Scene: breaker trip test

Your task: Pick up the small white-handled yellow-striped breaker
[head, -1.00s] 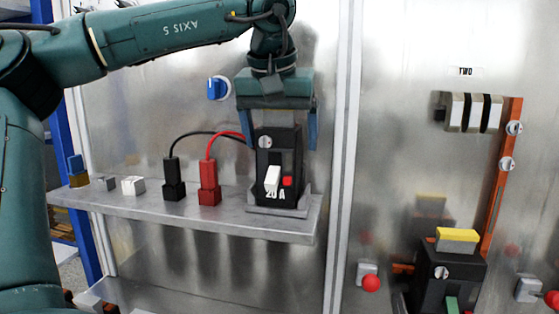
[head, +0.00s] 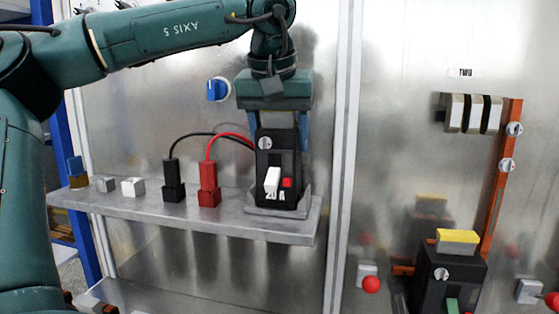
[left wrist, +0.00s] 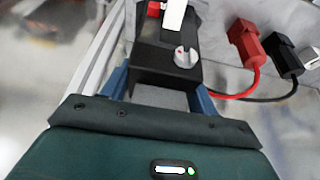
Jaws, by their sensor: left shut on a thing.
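A black breaker (head: 278,160) with a white handle, a red button and a "20 A" label stands upright in a grey holder (head: 312,205) on the shelf. I can see no yellow stripe on it. My left gripper (head: 278,135) reaches down from above, its blue fingers shut on the breaker's two sides near the top. In the left wrist view the breaker (left wrist: 160,62) sits between the fingers, with its white handle and round grey knob showing. A larger black breaker (head: 448,275) with a yellow top stands at the lower right. My right gripper is out of view.
On the shelf (head: 230,222), a red plug (head: 208,185) and a black plug (head: 173,183) stand left of the breaker, their cables running behind it. Small white and grey blocks (head: 133,187) lie farther left. A blue knob (head: 217,89) is on the panel. A vertical post (head: 343,130) stands right.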

